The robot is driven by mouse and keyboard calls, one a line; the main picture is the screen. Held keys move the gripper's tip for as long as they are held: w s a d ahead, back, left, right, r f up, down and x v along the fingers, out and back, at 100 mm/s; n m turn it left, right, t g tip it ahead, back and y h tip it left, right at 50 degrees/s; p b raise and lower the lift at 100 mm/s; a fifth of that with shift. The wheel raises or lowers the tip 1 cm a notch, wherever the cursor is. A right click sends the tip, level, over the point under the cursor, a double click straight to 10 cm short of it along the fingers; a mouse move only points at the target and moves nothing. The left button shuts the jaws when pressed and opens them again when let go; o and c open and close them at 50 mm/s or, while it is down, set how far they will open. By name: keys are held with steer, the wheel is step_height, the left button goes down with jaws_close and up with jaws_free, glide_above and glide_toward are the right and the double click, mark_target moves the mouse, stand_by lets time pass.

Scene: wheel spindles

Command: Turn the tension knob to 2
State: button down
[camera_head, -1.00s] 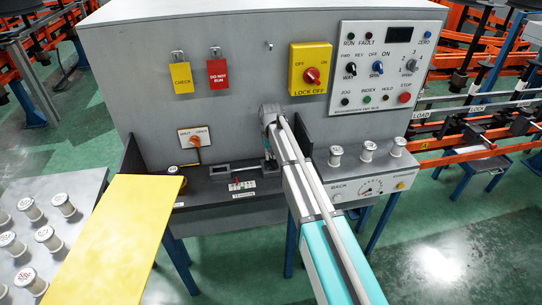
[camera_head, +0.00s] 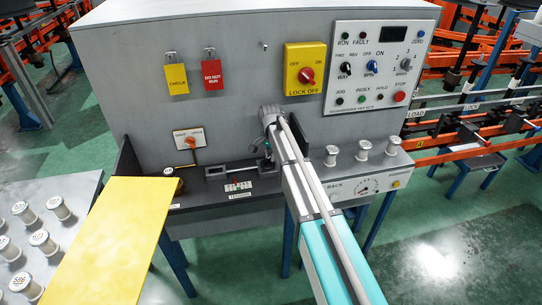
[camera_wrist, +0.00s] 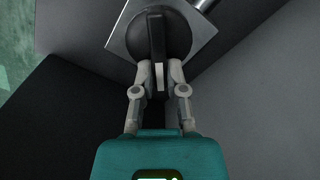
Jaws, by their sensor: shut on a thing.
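The tension knob (camera_wrist: 160,35) fills the top middle of the wrist view. It is a dark round knob with a raised black bar across it and a pale mark at the bar's near end. It sits on a square grey plate (camera_wrist: 118,38). My gripper (camera_wrist: 160,74) has its two grey fingertips closed on the sides of the bar. In the head view my arm covers the knob area, and I cannot read its scale or setting.
A grey panel with a lock-off switch (camera_head: 306,68) and control box (camera_head: 377,68) stands behind. White spools (camera_head: 363,150) stand right of my arm. A yellow board (camera_head: 115,240) lies at lower left. A metal rod (camera_wrist: 204,5) is close beside the knob plate.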

steer(key=m, duration=0.4)
steer(key=shift+d+m, duration=0.3)
steer(key=shift+s+d+m, duration=0.1)
steer(key=shift+s+m, duration=0.05)
steer(key=shift+m, duration=0.7)
steer(key=shift+s+m, duration=0.1)
steer(key=shift+m, duration=0.75)
steer(key=c, duration=0.7)
jaws_free()
steer(key=shift+c, duration=0.2)
steer(key=shift+o, duration=0.3)
steer(key=shift+s, duration=0.1)
